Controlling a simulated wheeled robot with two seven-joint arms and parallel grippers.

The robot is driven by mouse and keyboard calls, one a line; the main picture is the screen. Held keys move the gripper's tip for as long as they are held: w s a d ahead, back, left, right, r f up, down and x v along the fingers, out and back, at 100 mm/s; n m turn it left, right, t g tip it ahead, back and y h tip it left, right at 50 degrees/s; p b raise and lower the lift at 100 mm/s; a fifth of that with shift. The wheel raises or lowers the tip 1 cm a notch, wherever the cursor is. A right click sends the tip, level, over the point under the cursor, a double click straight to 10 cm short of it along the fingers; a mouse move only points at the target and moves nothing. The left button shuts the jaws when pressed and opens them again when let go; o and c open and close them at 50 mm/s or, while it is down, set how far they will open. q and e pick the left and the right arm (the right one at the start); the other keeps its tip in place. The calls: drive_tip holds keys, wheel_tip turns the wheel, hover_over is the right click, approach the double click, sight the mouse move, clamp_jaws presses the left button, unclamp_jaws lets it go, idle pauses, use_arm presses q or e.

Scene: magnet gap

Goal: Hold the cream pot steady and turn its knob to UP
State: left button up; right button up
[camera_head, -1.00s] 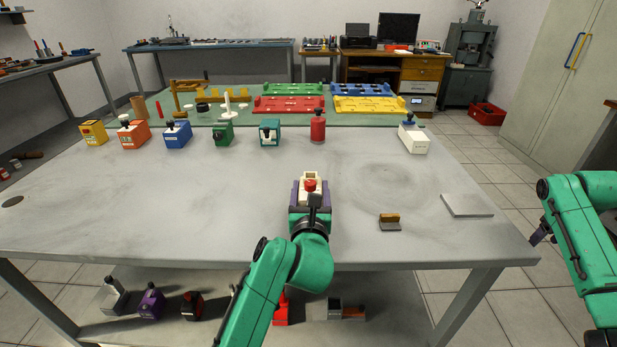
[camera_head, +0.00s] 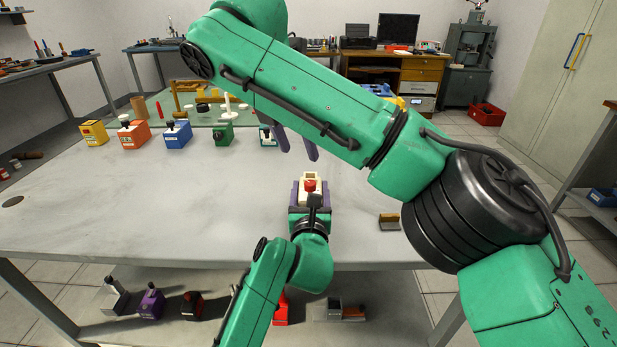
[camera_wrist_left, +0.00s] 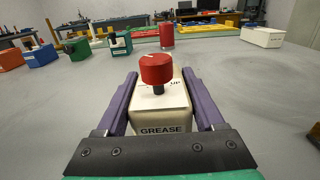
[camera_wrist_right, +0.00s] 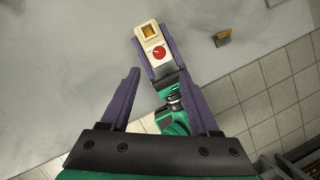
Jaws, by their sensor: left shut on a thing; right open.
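The cream pot (camera_head: 311,185) stands on the grey table, with a red knob (camera_head: 310,186) on it. In the left wrist view the pot (camera_wrist_left: 160,115) has a GREASE label, and UP is printed just right of the red knob (camera_wrist_left: 157,68). My left gripper (camera_head: 309,190) is shut on the pot, one purple finger on each side. My right gripper (camera_head: 298,152) is open and empty, above and beyond the pot. The right wrist view looks down on the pot (camera_wrist_right: 148,42) and knob (camera_wrist_right: 159,52), beyond the open fingers; the knob's exact pointing is too small to tell.
A brown-and-grey block (camera_head: 389,222) lies right of the pot. Several coloured boxes, such as the blue one (camera_head: 177,136), line the table's far left. My right arm hides much of the table's right side. The table left of the pot is clear.

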sight(310, 182)
drive_tip(key=x, duration=1)
drive_tip(key=shift+f, duration=0.25)
clamp_jaws()
